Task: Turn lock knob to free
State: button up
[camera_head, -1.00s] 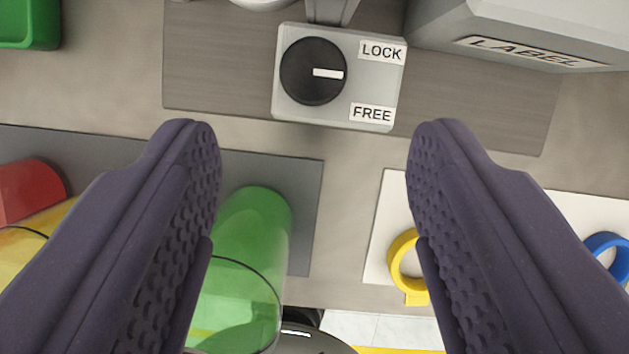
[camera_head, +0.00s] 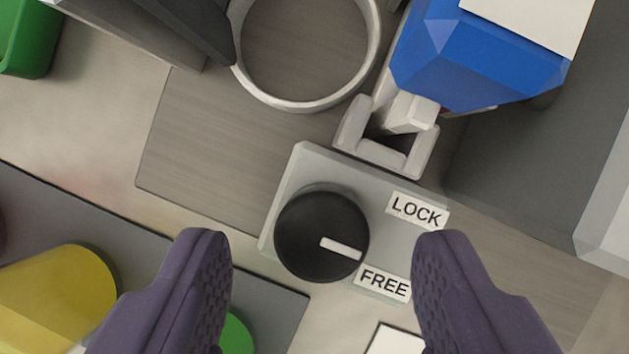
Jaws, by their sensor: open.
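The lock knob (camera_head: 308,232) is a round black dial with a white pointer bar, on a light grey panel (camera_head: 300,172). The bar points right and slightly down in the picture, between the LOCK label (camera_head: 417,211) and the FREE label (camera_head: 383,283), its tip close to FREE. The panel itself appears tilted in view. My gripper (camera_head: 322,255) is open, with dark purple fingers at either side of the knob and some space from it.
A white ring (camera_head: 293,100) and a light grey bracket (camera_head: 385,145) stand just behind the panel. A blue block (camera_head: 470,60) is at upper right. A green bin (camera_head: 30,40) is at upper left. A yellow cylinder (camera_head: 60,300) lies at lower left.

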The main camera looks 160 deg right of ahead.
aim_at(322, 234)
jog(key=shift+x, duration=1.2)
jog(key=c, duration=1)
jog(key=shift+f+m+b, duration=0.2)
jog(key=shift+m+b, duration=0.3)
jog(key=shift+b, duration=0.5)
jog(key=shift+c, duration=0.2)
jog(key=shift+a+m+t+h+b, duration=0.1)
jog(key=shift+m+t+h+b, duration=0.2)
jog(key=shift+m+b, duration=0.3)
jog(key=shift+r+m+b, duration=0.15)
jog(key=shift+m+b, duration=0.25)
jog(key=shift+r, duration=0.1)
jog(key=o, duration=1)
jog(key=shift+o, duration=0.2)
